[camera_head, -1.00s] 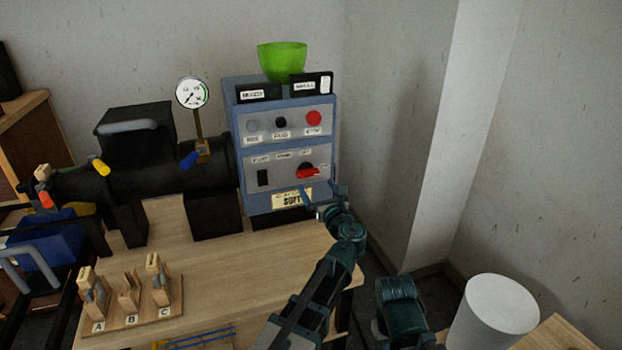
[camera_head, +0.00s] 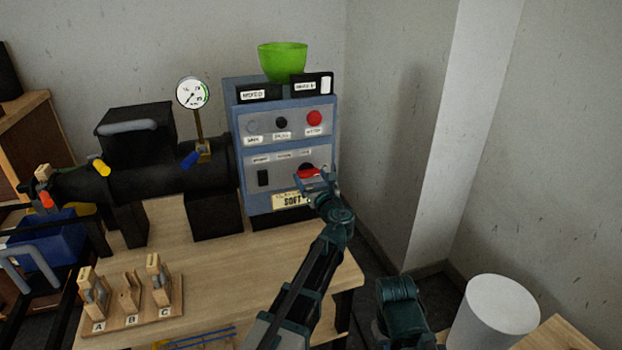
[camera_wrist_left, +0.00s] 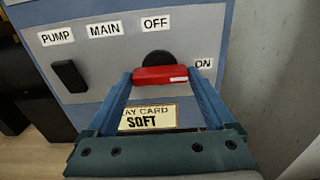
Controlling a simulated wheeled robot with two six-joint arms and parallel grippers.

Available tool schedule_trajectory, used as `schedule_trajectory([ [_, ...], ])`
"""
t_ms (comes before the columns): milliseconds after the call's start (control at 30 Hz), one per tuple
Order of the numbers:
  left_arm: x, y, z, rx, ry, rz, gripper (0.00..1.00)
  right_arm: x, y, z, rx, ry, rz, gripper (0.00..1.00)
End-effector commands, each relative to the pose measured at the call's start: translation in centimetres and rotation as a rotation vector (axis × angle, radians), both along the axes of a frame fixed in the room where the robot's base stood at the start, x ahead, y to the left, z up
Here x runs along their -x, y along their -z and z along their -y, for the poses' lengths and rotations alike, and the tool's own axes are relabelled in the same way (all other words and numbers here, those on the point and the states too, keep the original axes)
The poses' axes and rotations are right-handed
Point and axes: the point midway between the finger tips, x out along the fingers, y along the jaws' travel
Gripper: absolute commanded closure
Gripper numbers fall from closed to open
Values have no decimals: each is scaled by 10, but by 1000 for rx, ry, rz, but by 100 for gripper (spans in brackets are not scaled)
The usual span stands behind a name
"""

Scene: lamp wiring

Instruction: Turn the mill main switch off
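The main switch is a dark round knob with a red handle (camera_head: 309,173) low on the blue control panel. In the left wrist view the red handle (camera_wrist_left: 160,75) lies roughly level, its white mark at the right end towards the ON label (camera_wrist_left: 203,63). The OFF label (camera_wrist_left: 156,23) is above the knob. My left gripper (camera_head: 316,177) is at the switch, its fingers open on either side of the handle's ends. In the left wrist view the left gripper (camera_wrist_left: 162,77) shows narrow gaps or light contact; I cannot tell which.
A black pump switch (camera_wrist_left: 69,76) is left of the main switch. A red button (camera_head: 314,118) is above it on the panel (camera_head: 240,150). A green bowl (camera_head: 282,60) stands on top. The wall is close on the right. A wooden block stand (camera_head: 130,318) is on the bench.

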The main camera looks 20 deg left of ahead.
Motion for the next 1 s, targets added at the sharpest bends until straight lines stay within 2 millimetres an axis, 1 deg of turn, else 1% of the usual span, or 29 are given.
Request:
schedule_trajectory([
  [33, 0, 0, 0, 0, 0, 0, 41, 0, 0, 0, 0, 0, 0, 100],
  [167, 0, 0, 0, 0, 0, 0, 65, 0, 0, 0, 0, 0, 0, 100],
  [200, 0, 0, 0, 0, 0, 0, 68, 0, 0, 0, 0, 0, 0, 100],
  [367, 0, 0, 0, 11, -1, 7, 68, 0, 0, 0, 0, 0, 0, 100],
  [567, 0, 0, 0, 75, -1, 51, 68, 0, 0, 0, 0, 0, 0, 100],
  [1000, 1, 0, 0, 395, -1, 267, 68, 0, 0, 0, 0, 0, 0, 100],
])
